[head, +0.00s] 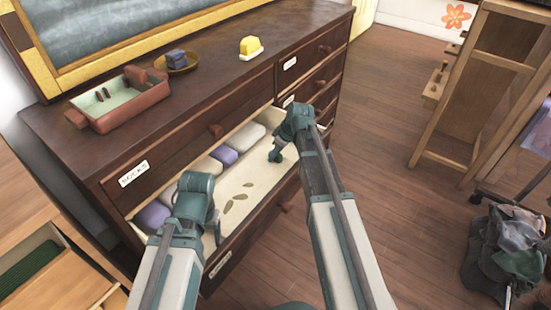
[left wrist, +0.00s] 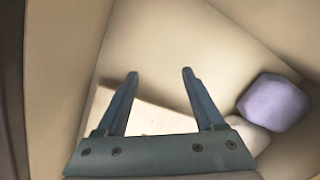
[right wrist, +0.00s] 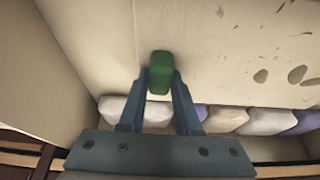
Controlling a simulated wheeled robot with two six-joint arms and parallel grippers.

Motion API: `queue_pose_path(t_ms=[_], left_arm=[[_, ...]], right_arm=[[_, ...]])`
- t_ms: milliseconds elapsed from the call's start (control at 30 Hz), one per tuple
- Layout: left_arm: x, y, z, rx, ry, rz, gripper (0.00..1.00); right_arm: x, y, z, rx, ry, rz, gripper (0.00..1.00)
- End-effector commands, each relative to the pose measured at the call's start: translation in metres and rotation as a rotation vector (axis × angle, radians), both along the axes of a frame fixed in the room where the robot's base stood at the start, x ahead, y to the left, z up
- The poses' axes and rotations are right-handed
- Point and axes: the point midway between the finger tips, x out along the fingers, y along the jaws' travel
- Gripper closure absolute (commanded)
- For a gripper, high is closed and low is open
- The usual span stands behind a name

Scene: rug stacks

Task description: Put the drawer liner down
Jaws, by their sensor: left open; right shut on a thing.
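The pale drawer liner (head: 250,181) with brown leaf-like marks appears to lie flat in the open dresser drawer (head: 226,254); its edges are hard to make out. In the right wrist view the marked pale surface (right wrist: 225,70) spreads below my gripper. My right gripper (head: 277,151) is low in the drawer's far right part. It is shut on a small green block (right wrist: 160,74); I cannot tell whether the block touches the liner.
Lavender and white folded bundles (head: 224,155) line the back of the drawer.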

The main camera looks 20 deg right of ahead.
Motion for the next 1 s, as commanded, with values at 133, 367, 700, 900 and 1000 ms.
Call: queue_pose_path(t_ms=[133,367,700,900,1000], left_arm=[[0.000,0.000,0.002,0.000,0.000,0.000,0.30],[0.000,0.000,-0.004,0.000,0.000,0.001,0.30],[0.000,0.000,-0.011,0.000,0.000,0.003,0.30],[0.000,0.000,-0.011,0.000,0.000,0.003,0.30],[0.000,0.000,-0.011,0.000,0.000,0.003,0.30]], right_arm=[[0.000,0.000,0.002,0.000,0.000,0.000,1.00],[0.000,0.000,-0.004,0.000,0.000,0.000,1.00],[0.000,0.000,-0.011,0.002,0.000,-0.001,1.00],[0.000,0.001,-0.011,0.002,-0.001,-0.001,0.39],[0.000,0.001,-0.011,0.002,-0.001,-0.001,0.38]])
